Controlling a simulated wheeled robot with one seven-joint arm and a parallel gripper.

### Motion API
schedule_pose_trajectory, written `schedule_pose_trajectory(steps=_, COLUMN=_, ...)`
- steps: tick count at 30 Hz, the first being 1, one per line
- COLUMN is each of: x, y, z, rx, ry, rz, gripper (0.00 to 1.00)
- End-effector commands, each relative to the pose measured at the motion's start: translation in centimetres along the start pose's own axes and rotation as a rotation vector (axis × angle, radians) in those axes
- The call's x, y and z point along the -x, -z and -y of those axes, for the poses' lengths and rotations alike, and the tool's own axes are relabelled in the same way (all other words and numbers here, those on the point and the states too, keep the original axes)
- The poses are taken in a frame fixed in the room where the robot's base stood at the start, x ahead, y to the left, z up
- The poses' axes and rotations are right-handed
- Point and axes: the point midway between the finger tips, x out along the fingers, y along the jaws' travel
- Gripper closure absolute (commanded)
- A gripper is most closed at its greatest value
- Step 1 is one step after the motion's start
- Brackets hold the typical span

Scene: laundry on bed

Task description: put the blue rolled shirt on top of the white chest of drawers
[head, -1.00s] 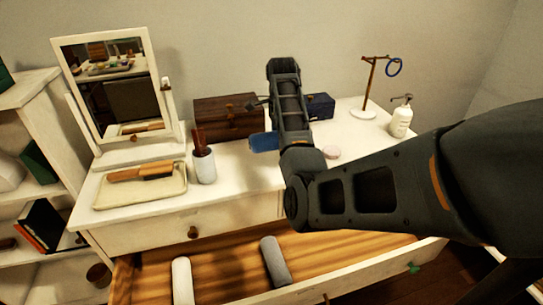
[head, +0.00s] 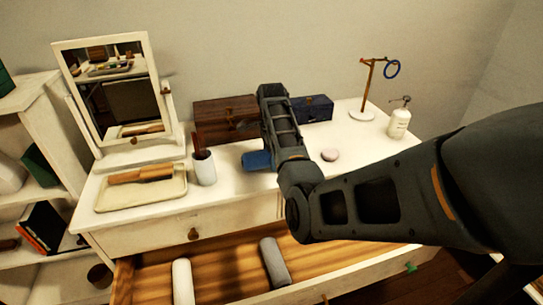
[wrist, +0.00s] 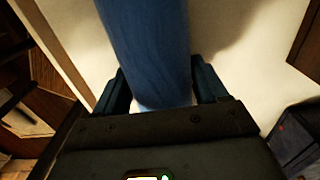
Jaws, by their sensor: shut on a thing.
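The blue rolled shirt (head: 257,160) is at the white top of the chest of drawers (head: 228,191), just right of the white cup. My gripper is shut on the shirt; in the wrist view its two fingers (wrist: 160,92) stand either side of the blue roll (wrist: 150,45). In the head view my arm hides the fingers and part of the shirt. The shirt is low over the white top; I cannot tell whether it touches.
A white cup (head: 204,168) with brown handles stands close left of the shirt. A tray (head: 160,196), a mirror (head: 108,90), a brown box (head: 226,119), a blue box (head: 312,108) and a pump bottle (head: 399,122) share the top. The drawer below is open, holding grey (head: 274,262) and white (head: 182,282) rolls.

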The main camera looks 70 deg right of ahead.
Motion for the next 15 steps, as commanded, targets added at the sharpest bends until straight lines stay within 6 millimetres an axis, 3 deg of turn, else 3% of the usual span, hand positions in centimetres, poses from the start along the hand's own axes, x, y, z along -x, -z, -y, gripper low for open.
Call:
schedule_pose_trajectory(steps=8, x=-0.03, y=0.00, z=-0.01, rx=0.000, ry=0.000, rz=0.000, gripper=0.03)
schedule_pose_trajectory(steps=15, x=0.03, y=0.00, z=-0.01, rx=0.000, ry=0.000, rz=0.000, gripper=0.02)
